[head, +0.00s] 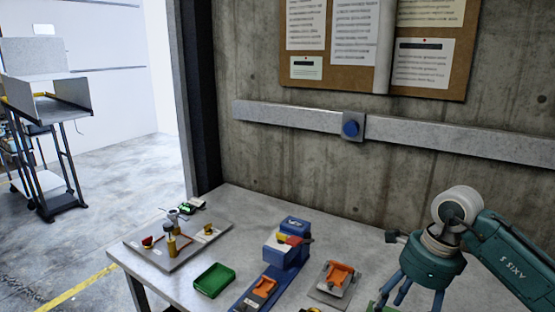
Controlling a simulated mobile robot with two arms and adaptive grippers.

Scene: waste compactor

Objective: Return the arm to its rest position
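My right arm comes in from the right edge, a teal link marked "AXIS 5" that ends in a pale round joint and a teal hand. My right gripper (412,297) points down over the front right of the table. Its blue fingers stand apart with a gap between them, and nothing shows held in it. The ends of the fingers are at or past the lower edge of the head view. My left arm and gripper are not in view.
The grey table (213,194) bears a plate with small fixtures (160,256), a green tray (214,280), a blue device (288,250) and an orange-topped block (338,279) near my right gripper. A concrete wall (300,180) stands behind. Floor at left is clear before a cart (48,203).

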